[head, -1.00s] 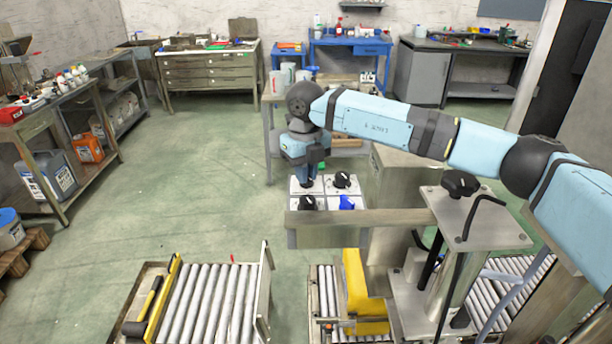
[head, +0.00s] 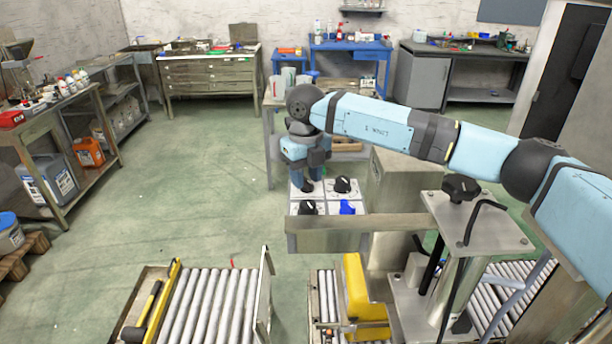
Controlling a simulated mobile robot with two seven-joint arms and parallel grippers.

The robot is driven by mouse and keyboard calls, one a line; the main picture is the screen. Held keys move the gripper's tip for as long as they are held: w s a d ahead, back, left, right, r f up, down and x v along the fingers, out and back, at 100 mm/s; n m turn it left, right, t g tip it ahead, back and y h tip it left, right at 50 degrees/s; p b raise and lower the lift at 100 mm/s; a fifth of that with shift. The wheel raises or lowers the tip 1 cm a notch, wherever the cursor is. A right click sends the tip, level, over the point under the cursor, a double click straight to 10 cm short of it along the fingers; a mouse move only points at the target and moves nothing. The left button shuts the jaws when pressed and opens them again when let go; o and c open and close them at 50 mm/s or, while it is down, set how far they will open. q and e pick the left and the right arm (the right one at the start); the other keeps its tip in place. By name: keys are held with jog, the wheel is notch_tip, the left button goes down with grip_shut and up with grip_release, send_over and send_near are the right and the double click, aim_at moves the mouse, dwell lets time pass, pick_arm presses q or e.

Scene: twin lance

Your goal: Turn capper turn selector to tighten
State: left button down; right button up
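A light panel (head: 324,189) with several selector knobs stands at the middle of the head view, behind a metal beam. A black knob (head: 342,184) is at its back right, another black knob (head: 308,207) at its front left, and a blue knob (head: 347,207) at its front right. My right gripper (head: 304,186) points down over the back left of the panel. It covers whatever knob is there, so contact cannot be seen. Its fingers are dark and small, and whether they are apart cannot be made out. Labels are too small to read. My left gripper is not in view.
A metal beam (head: 370,232) and a post plate with a black hand knob (head: 461,187) stand in front and to the right. Roller conveyors (head: 212,305) lie at the front, with a yellow block (head: 362,290) beside the post. Green floor is open at left.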

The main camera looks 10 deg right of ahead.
aim_at(306, 179)
notch_tip(306, 179, up, 14)
jog(key=b, duration=0.1)
jog(key=shift+f+b, duration=0.2)
jog(key=shift+b, duration=0.1)
jog(key=shift+f, duration=0.1)
